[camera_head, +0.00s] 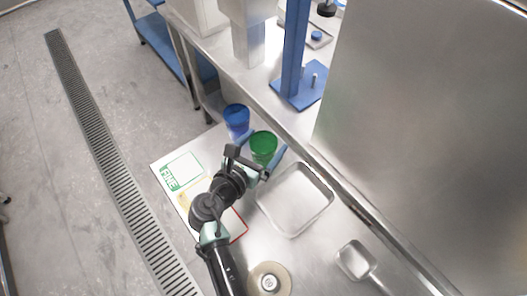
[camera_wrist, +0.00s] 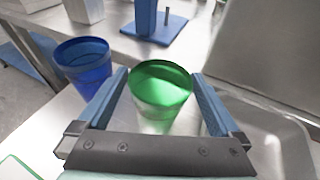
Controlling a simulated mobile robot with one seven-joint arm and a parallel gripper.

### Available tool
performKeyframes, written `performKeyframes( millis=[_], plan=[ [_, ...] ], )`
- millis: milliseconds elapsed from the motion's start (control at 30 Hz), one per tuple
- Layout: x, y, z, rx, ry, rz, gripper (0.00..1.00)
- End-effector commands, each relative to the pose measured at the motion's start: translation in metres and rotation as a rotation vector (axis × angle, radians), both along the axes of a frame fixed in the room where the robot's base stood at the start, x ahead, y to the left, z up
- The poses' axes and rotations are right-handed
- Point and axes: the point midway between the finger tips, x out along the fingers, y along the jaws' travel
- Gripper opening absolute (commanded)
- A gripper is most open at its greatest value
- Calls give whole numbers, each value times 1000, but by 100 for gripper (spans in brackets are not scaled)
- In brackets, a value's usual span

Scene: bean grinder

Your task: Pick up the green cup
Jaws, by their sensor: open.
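The green cup (camera_head: 264,146) stands upright on the metal table in the head view. In the wrist view the green cup (camera_wrist: 161,92) is between the two blue fingers of my gripper (camera_wrist: 163,88). The fingers are open, one on each side of the cup, with a small gap visible on both sides. The head view shows my gripper (camera_head: 266,146) around the cup from the near side. The lower part of the cup is partly hidden by my gripper in the head view.
A blue cup (camera_head: 236,121) stands close by, just outside my left finger in the wrist view (camera_wrist: 84,66). A metal tray (camera_head: 294,201) lies to the right. A scoop (camera_head: 356,261) and a round pale disc (camera_head: 269,280) are nearer. A blue stand (camera_head: 293,85) rises behind.

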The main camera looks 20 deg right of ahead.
Motion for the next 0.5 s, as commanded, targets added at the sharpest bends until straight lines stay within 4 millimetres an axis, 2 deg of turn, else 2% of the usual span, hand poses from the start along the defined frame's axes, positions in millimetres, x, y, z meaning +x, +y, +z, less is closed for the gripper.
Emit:
performKeyframes(
  millis=[67, 433, 467, 500],
  plan=[
    [0, 0, 0, 0, 0, 0, 100],
    [0, 0, 0, 0, 0, 0, 35],
    [0, 0, 0, 0, 0, 0, 30],
    [0, 0, 0, 0, 0, 0, 30]
  ],
)
